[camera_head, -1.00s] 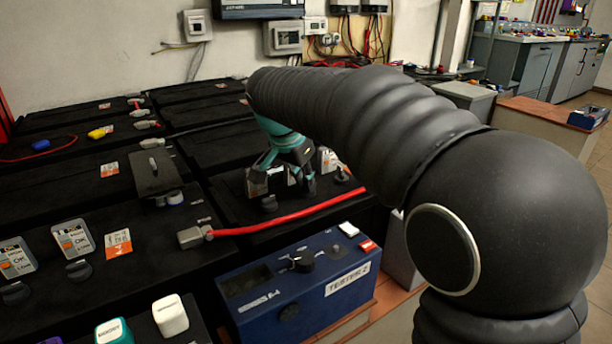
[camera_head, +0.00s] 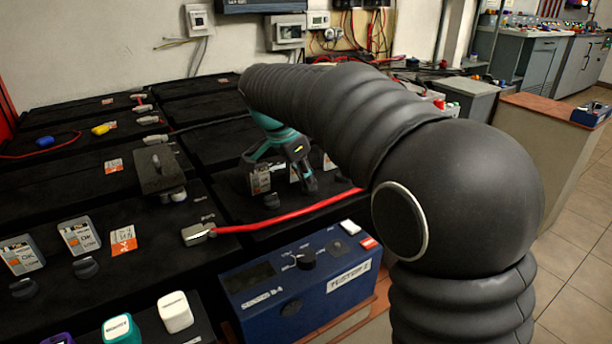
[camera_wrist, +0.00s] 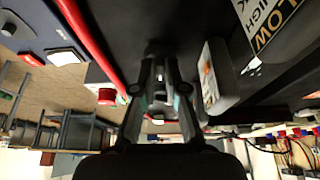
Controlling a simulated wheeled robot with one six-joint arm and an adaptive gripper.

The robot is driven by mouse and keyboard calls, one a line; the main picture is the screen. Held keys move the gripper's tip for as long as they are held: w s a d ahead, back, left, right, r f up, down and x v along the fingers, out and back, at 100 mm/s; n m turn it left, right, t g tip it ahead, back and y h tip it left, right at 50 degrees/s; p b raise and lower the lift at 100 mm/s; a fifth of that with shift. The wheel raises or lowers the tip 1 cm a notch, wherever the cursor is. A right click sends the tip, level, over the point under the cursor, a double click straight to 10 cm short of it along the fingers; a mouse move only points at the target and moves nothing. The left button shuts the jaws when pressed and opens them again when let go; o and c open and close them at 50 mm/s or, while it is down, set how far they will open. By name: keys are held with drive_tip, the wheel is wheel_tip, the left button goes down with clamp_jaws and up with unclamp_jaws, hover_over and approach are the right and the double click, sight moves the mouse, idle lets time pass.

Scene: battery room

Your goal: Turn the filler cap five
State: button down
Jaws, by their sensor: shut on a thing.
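My gripper (camera_head: 285,187) is a teal and dark grey hand, pointing down at the black battery top beyond the red cable (camera_head: 290,216). In the wrist view its two fingers (camera_wrist: 160,85) are shut on a small dark filler cap (camera_wrist: 157,48) on the black top. The fingers hide much of the cap, and no number on it can be read. A grey-white block with an orange label (camera_wrist: 216,75) stands beside the fingers in the wrist view. Other dark caps stand at the left front, one of them below an OK meter (camera_head: 86,267).
The blue tester box (camera_head: 300,278) stands in front of the battery. The red cable runs close by the gripper to a grey terminal clamp (camera_head: 198,233). OK meters (camera_head: 78,236) and small colored blocks (camera_head: 175,311) stand at the left front.

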drive_tip(key=c, duration=1.2)
unclamp_jaws()
drive_tip(key=v, duration=1.2)
drive_tip(key=shift+a, duration=0.15)
drive_tip(key=s+d+n+y, duration=0.1)
drive_tip(key=s+d+n, duration=0.3)
drive_tip(key=d, duration=0.5)
drive_tip(key=s+d+f+n+t+y, duration=0.1)
drive_tip(key=s+d+f+n, duration=0.1)
drive_tip(key=s+d+f, duration=0.2)
drive_tip(key=s+d+f+n+t, duration=0.1)
drive_tip(key=s+d+f+n, duration=0.2)
drive_tip(key=s+f, duration=0.4)
drive_tip(key=s+d+f+n+t+y, duration=0.1)
drive_tip(key=s+d+f, duration=0.4)
drive_tip(key=s, duration=0.5)
drive_tip(key=shift+s+d+f+n+y, duration=0.35)
drive_tip(key=shift+f+n, duration=0.1)
drive_tip(key=shift+n, duration=0.25)
